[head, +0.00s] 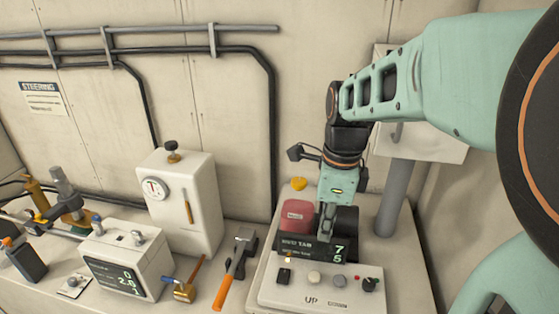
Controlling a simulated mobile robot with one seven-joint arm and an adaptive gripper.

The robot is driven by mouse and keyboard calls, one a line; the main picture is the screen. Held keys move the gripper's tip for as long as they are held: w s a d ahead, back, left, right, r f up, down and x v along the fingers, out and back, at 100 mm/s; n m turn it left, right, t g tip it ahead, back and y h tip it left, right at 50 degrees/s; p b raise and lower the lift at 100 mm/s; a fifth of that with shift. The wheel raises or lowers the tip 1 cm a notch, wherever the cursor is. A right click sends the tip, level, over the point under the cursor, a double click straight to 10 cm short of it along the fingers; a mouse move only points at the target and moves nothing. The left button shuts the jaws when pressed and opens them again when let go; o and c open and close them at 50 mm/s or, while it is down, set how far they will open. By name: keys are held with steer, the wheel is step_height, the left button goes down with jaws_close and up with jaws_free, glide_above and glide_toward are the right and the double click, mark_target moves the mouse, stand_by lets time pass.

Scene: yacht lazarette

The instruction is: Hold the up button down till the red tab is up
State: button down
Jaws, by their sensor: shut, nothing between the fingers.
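My gripper (326,238) is shut and empty, pointing down, before the display and beyond the buttons. Contact is unclear.
An orange-handled hammer (228,275) lies left of the control box. A white box with a gauge (182,200) and a meter with green digits (127,260) stand further left. A grey post (391,198) rises behind my gripper at right. Black pipes run along the wall.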

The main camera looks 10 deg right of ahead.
mark_target(315, 275)
steer(key=f+b, duration=0.3)
steer(key=f, duration=0.1)
steer(key=f+b, duration=0.3)
steer(key=f, duration=0.2)
steer(key=f+b, duration=0.3)
steer(key=f, duration=0.1)
steer(key=shift+w+a+f, duration=0.25)
steer(key=shift+w+f, duration=0.05)
steer(key=shift+w, duration=0.1)
